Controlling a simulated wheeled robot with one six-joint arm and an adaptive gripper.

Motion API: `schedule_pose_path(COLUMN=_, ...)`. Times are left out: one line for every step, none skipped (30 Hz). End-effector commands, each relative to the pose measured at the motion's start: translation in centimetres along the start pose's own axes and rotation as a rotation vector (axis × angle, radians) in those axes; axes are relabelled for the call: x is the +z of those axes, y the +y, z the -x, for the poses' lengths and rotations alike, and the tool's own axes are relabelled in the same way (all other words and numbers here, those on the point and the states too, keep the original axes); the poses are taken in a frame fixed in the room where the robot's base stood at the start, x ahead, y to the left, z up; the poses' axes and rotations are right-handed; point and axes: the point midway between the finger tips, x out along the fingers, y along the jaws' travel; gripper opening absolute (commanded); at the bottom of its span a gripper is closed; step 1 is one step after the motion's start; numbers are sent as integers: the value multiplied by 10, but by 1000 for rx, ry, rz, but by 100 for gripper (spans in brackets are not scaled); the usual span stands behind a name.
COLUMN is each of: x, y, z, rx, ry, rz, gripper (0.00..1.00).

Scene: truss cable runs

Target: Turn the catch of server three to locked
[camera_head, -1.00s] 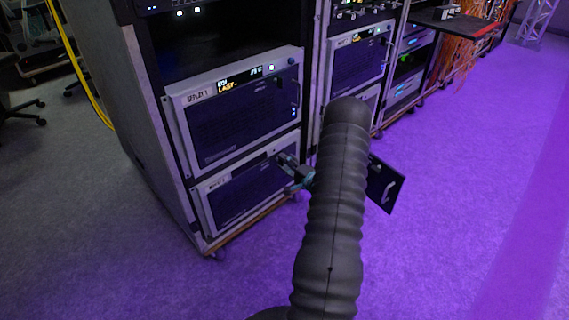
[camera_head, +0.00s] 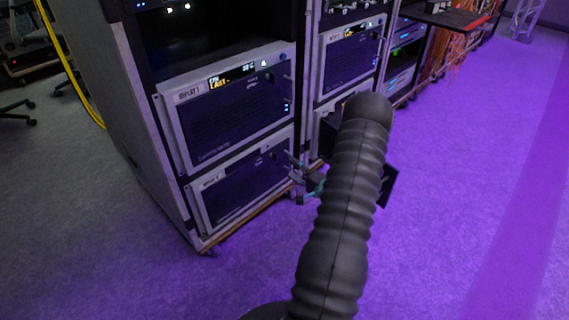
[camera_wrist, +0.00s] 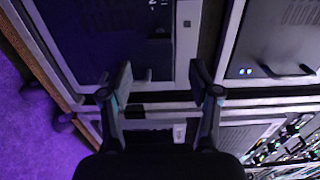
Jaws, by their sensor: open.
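My gripper (camera_head: 308,186) is open and empty beside the lower right corner of the lower left server (camera_head: 242,188), partly behind my arm. In the wrist view, my gripper's two fingers (camera_wrist: 160,82) stand apart before the frame strip between dark server fronts. A dark front (camera_wrist: 110,40) with a grey border lies beyond the left finger. Server three and its catch cannot be told for sure; the labels are too small to read.
The upper left server (camera_head: 228,105) has a lit display and a handle. Another server (camera_head: 350,55) is in the right bay. A shelf (camera_head: 445,17) juts out farther back, near orange cables (camera_head: 450,50). Purple-lit floor (camera_head: 470,180) is clear on the right.

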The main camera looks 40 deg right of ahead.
Motion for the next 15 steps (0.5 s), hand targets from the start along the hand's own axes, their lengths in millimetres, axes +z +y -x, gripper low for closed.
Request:
schedule_pose_path(x=-2, y=0, z=10, rx=1, ry=4, rz=0, gripper=62)
schedule_pose_path(x=-1, y=0, z=14, rx=1, ry=3, rz=0, gripper=62)
schedule_pose_path(x=-1, y=0, z=20, rx=1, ry=4, rz=-1, gripper=62)
schedule_pose_path(x=-1, y=0, z=24, rx=1, ry=4, rz=-1, gripper=62)
schedule_pose_path(x=-1, y=0, z=27, rx=1, ry=3, rz=-1, gripper=62)
schedule_pose_path(x=-1, y=0, z=31, rx=0, ry=2, rz=-1, gripper=62)
schedule_pose_path(x=-1, y=0, z=33, rx=0, ry=3, rz=0, gripper=62)
schedule_pose_path(x=-1, y=0, z=35, rx=0, ry=3, rz=0, gripper=62)
schedule_pose_path(x=-1, y=0, z=37, rx=0, ry=2, rz=0, gripper=62)
schedule_pose_path(x=-1, y=0, z=38, rx=0, ry=1, rz=0, gripper=62)
schedule_pose_path(x=0, y=0, z=39, rx=0, ry=1, rz=0, gripper=62)
schedule_pose_path(x=0, y=0, z=40, rx=0, ry=0, rz=0, gripper=62)
schedule_pose_path(x=0, y=0, z=40, rx=0, ry=0, rz=0, gripper=62)
schedule_pose_path(x=0, y=0, z=40, rx=0, ry=0, rz=0, gripper=62)
schedule_pose_path(x=0, y=0, z=40, rx=0, ry=0, rz=0, gripper=62)
